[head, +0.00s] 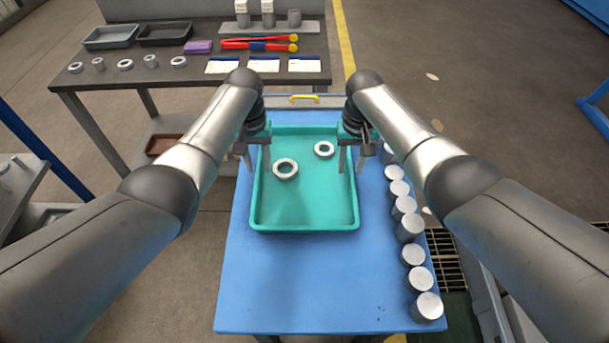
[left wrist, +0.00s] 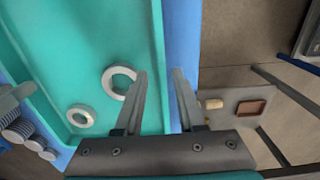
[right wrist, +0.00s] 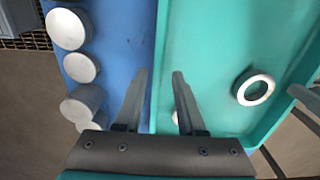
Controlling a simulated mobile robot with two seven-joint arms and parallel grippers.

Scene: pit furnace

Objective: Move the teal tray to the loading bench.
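The teal tray (head: 305,215) lies flat on a blue-topped table (head: 290,285), with two metal rings (head: 285,169) inside it. My left gripper (head: 256,163) is at the tray's left rim, its fingers apart with the rim between them. The left wrist view shows the tray wall (left wrist: 160,70) in that gap. My right gripper (head: 351,163) is open at the right rim, which runs between its fingers in the right wrist view (right wrist: 158,85). Neither gripper is visibly closed on the tray. No bench is labelled as the loading bench.
Several metal cylinders (head: 409,228) line the table's right edge, close to my right arm. A dark-topped bench (head: 205,82) behind holds grey and black trays, rings, red tongs (head: 260,44), a purple block and papers. A yellow handle (head: 304,99) is at the table's far edge.

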